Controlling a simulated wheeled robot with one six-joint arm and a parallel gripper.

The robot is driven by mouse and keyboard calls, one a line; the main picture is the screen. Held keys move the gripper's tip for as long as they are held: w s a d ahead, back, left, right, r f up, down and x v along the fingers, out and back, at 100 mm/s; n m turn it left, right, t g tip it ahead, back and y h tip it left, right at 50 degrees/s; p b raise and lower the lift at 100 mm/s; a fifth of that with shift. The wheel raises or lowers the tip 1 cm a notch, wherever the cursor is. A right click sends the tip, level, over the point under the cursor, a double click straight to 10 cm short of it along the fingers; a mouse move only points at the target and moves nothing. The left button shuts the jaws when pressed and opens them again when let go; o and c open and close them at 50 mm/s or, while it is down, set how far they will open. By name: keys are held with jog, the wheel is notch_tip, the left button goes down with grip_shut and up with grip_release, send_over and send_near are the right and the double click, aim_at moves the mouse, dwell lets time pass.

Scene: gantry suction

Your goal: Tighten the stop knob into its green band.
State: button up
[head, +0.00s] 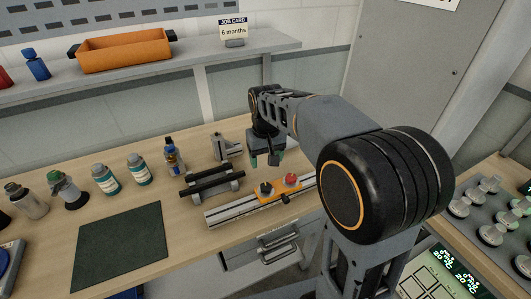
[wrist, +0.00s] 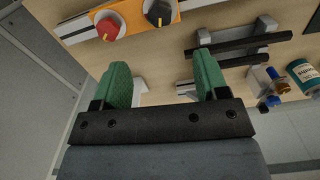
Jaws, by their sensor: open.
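An orange carriage plate (head: 279,188) sits on a metal rail (head: 238,208) at the front of the bench. It bears a black knob (head: 265,188) and a red knob (head: 291,179); a smaller dark knob (head: 285,198) shows at its front edge. I cannot tell which is the stop knob, and no green band is readable. In the wrist view the red knob (wrist: 108,26) and black knob (wrist: 159,12) each carry a pale pointer line. My gripper (wrist: 162,66), with green fingers, is open and empty, apart from the knobs; the head view shows it (head: 264,160) behind the carriage.
A stand with two black bars (head: 212,184) lies left of my gripper, and a grey bracket (head: 225,146) stands behind it. Several bottles (head: 138,168) line the bench to the left. A dark green mat (head: 120,247) is bare. A shelf holds an orange bin (head: 125,52).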

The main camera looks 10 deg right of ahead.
jog(key=shift+r, duration=0.85)
